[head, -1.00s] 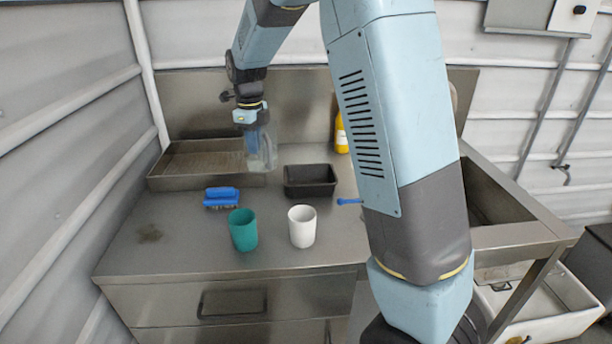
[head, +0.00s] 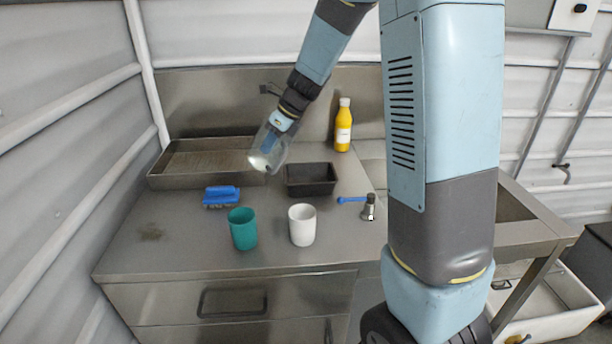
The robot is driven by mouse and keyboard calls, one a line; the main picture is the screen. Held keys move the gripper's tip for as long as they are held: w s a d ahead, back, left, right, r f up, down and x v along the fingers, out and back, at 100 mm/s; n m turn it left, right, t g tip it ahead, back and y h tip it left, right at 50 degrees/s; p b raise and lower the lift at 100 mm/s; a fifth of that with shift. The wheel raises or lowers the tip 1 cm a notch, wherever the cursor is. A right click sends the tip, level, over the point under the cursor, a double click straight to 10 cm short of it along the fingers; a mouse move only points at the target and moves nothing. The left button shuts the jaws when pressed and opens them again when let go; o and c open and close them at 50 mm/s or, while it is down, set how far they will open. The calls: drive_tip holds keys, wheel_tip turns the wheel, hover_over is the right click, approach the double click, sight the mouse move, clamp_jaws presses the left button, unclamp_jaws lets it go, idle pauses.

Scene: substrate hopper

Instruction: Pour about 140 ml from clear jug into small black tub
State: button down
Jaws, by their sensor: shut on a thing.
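My gripper (head: 272,130) is shut on the clear jug (head: 265,156) and holds it above the counter, just left of the small black tub. The jug is tilted, with its lower end toward the left. I cannot make out how much is in it, and no stream shows. The small black tub (head: 311,191) stands upright on the steel counter, to the right of and a little below the jug in the picture. Its inside looks dark, and I cannot tell whether it holds anything.
A steel tray (head: 165,183) lies behind left. A blue brush (head: 221,196), a teal cup (head: 243,229) and a white cup (head: 302,225) stand nearer the front. A yellow bottle (head: 343,128) stands at the back. A blue-handled tool (head: 352,199) and a small metal object (head: 368,209) lie right.

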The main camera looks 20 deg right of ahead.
sight(274, 151)
drive_tip(key=shift+s+d+y, duration=0.2)
drive_tip(key=shift+d+y, duration=0.4)
drive_tip(key=shift+d, duration=0.05)
drive_tip(key=shift+s+d+r+t+y, duration=0.1)
drive_tip(key=shift+r+t+y, duration=0.2)
drive_tip(key=shift+y, duration=0.15)
drive_tip(key=shift+d+r+t+y, duration=0.15)
drive_tip(key=shift+t+y, duration=0.15)
drive_tip(key=shift+y, duration=0.15)
drive_tip(key=shift+s+d+f+t+y+p, duration=0.15)
drive_tip(key=shift+f+t+y+p, duration=0.35)
drive_tip(key=shift+y, duration=0.7)
drive_tip(key=shift+s+d+f+t+y+p, duration=0.1)
drive_tip(key=shift+d+f+t+y+p, duration=0.1)
drive_tip(key=shift+f+y, duration=0.25)
drive_tip(key=shift+d+f+t+y+p, duration=0.2)
drive_tip(key=shift+f+y, duration=0.15)
drive_tip(key=shift+y, duration=0.2)
drive_tip(key=shift+s+d+f+t+y+p, duration=0.2)
drive_tip(key=shift+d+f+t+y+p, duration=0.2)
drive_tip(key=shift+y+p, duration=0.35)
idle(0.7)
drive_tip(key=a+r+h, duration=0.1)
drive_tip(key=a+r+g+h, duration=0.1)
drive_tip(key=h, duration=0.1)
drive_tip(key=shift+w+r+g, duration=0.25)
drive_tip(key=shift+w+g, duration=0.05)
drive_tip(key=shift+w, duration=0.1)
drive_tip(key=shift+a+r+h, duration=0.1)
drive_tip(key=shift+h, duration=0.55)
